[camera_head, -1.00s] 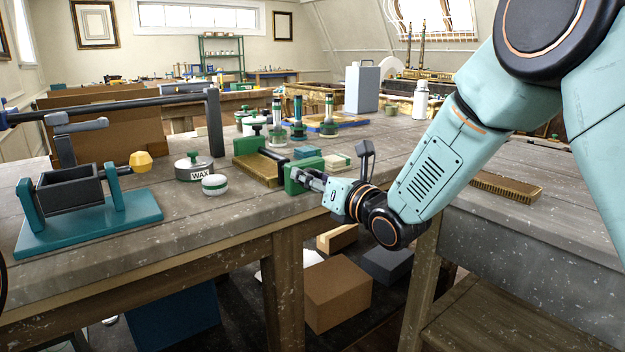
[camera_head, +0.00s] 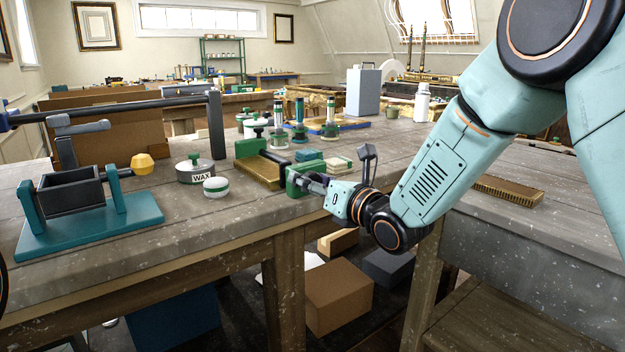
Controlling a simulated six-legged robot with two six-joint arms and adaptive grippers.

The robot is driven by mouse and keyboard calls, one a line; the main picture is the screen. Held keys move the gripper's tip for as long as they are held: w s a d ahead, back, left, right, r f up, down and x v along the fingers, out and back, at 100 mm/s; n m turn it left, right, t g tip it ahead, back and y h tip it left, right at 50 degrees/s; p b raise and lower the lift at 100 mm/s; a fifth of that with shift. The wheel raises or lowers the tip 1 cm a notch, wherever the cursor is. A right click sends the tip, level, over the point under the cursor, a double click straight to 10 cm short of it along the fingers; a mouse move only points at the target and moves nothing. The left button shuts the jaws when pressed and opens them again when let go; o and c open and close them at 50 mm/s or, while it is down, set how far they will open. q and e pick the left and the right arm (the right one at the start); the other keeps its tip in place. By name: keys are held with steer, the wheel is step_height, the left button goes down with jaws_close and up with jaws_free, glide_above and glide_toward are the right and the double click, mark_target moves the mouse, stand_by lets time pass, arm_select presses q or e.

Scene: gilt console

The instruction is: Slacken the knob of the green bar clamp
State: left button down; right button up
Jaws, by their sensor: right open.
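The green bar clamp lies near the front edge of the bench, with its far green jaw (camera_head: 250,148) and its near green jaw (camera_head: 299,181) joined by a dark bar (camera_head: 274,158). A yellow-brown block (camera_head: 258,173) is beside the bar, between the jaws. My right gripper (camera_head: 312,184) is at the near jaw's right side, its fingers open and pointing left at the clamp. The clamp's knob is not clearly visible; the fingers cover that area, so I cannot tell whether they touch it. My left gripper is out of view.
A wax tin (camera_head: 195,170) and a small round jar (camera_head: 216,187) stand left of the clamp. A teal stand with a yellow knob (camera_head: 142,163) is farther left. Boxes (camera_head: 338,297) are below the bench.

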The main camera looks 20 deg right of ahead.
mark_target(316, 179)
steer(key=v, duration=0.6)
steer(key=shift+s+d+r, duration=0.1)
steer(key=shift+r, duration=0.05)
steer(key=shift+s+d, duration=0.1)
steer(key=shift+s, duration=0.45)
